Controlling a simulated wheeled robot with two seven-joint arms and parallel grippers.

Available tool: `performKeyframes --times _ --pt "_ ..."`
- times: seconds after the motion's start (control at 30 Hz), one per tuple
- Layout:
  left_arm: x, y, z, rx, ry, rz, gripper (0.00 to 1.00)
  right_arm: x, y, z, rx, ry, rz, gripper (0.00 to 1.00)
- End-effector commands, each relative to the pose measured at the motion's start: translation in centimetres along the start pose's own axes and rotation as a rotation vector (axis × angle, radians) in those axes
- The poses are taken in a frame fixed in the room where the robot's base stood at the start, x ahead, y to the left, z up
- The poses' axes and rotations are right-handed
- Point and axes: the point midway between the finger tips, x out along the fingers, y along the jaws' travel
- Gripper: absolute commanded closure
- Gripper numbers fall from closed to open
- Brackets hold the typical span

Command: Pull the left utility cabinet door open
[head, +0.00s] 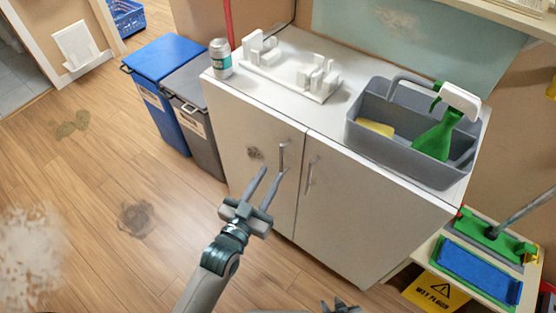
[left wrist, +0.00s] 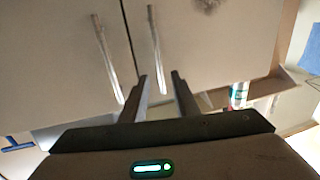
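The white utility cabinet has a left door (head: 240,135) and a right door (head: 345,215), both shut. The left door's upright bar handle (head: 281,157) stands near the seam, and the right door's handle (head: 311,176) is just right of it. My left gripper (head: 271,171) is open in front of the left door, close to its handle. In the left wrist view the left door's handle (left wrist: 154,45) runs down to between the open fingertips (left wrist: 160,76); contact cannot be told. Only a dark piece of my right gripper (head: 341,307) shows at the bottom edge.
On the cabinet top are a can (head: 220,58), a white rack (head: 290,72) and a grey caddy (head: 400,155) with a green spray bottle (head: 436,138). Blue (head: 165,60) and grey (head: 190,100) bins stand left. A yellow wet-floor sign (head: 435,290) is at lower right.

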Motion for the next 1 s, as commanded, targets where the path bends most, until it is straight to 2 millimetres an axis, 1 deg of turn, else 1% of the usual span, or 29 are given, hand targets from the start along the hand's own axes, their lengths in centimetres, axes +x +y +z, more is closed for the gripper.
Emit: performKeyframes --times 0.03,0.2,0.4,0.57,0.8,0.83,0.93,1.0 --pt "1.1 0.0 -0.2 0.000 0.002 0.000 0.72 -0.1 -0.1 -0.1 0.000 0.007 -0.002 0.69" --pt "3.8 0.0 -0.2 -0.001 0.001 0.001 0.72 -0.2 -0.3 -0.5 -0.001 0.029 -0.003 0.69" --pt "5.7 0.0 -0.1 -0.001 0.001 0.000 0.72 -0.2 -0.3 -0.5 -0.001 0.040 -0.003 0.69" --pt "6.2 0.0 0.0 -0.001 0.000 0.001 0.72 -0.2 -0.4 -0.6 -0.001 0.045 -0.004 0.69" --pt "6.3 0.0 0.0 -0.001 0.000 0.000 0.72 -0.2 -0.4 -0.8 0.000 0.047 -0.005 0.69" --pt "6.3 0.0 0.0 -0.001 0.000 0.000 0.75 -0.2 -0.5 -0.8 0.000 0.047 -0.005 0.69" --pt "6.3 0.0 0.0 0.000 0.000 0.000 0.99 -0.2 -0.5 -0.9 0.000 0.048 -0.005 0.69" --pt "6.3 0.0 0.0 0.000 0.000 0.000 1.00 -0.2 -0.5 -0.9 0.000 0.048 -0.005 0.69"
